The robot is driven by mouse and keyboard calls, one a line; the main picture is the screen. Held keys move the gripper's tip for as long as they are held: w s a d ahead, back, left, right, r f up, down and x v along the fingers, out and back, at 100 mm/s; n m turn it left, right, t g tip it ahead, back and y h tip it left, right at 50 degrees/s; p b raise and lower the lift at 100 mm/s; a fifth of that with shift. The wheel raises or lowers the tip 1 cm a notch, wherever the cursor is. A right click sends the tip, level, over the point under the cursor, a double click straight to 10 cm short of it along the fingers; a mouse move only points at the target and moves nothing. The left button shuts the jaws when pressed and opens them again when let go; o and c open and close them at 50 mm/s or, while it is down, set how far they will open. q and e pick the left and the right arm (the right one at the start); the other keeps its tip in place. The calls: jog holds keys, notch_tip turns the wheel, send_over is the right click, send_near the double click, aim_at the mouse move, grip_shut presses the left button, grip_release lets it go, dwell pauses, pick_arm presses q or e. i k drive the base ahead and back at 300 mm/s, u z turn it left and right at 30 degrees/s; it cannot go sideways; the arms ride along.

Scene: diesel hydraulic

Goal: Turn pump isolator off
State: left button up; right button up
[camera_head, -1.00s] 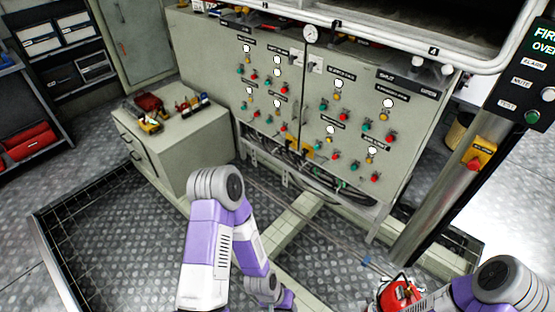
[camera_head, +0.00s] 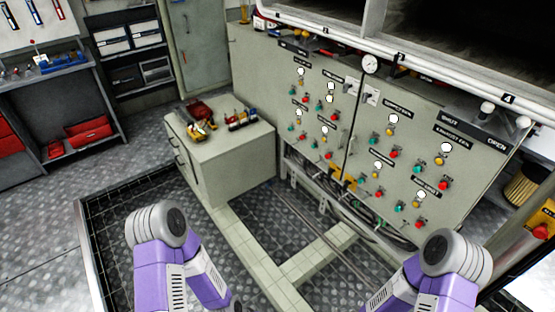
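The control panel (camera_head: 400,120) stands ahead, a pale grey-green cabinet with rows of green, red and yellow buttons, white round lamps and black labels. The labels are too small to read surely, apart from words like "SHUT" and "OPEN" at the right, so I cannot tell which control is the pump isolator. My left arm comes up at the lower left and my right arm at the lower right, both well short of the panel. Neither gripper shows; both are below or outside the picture.
A low grey cabinet (camera_head: 222,150) with tools on top stands left of the panel. Red boxes (camera_head: 88,132) lie on the left shelf. Dark floor grating with pale beams lies before the panel.

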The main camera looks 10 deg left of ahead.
aim_at(331, 171)
jog(key=u, duration=0.95)
jog(key=i, duration=1.75)
jog(key=z, duration=0.3)
jog(key=i, duration=1.45)
jog(key=z, duration=1.65)
jog(key=i, duration=0.25)
jog(key=z, duration=0.05)
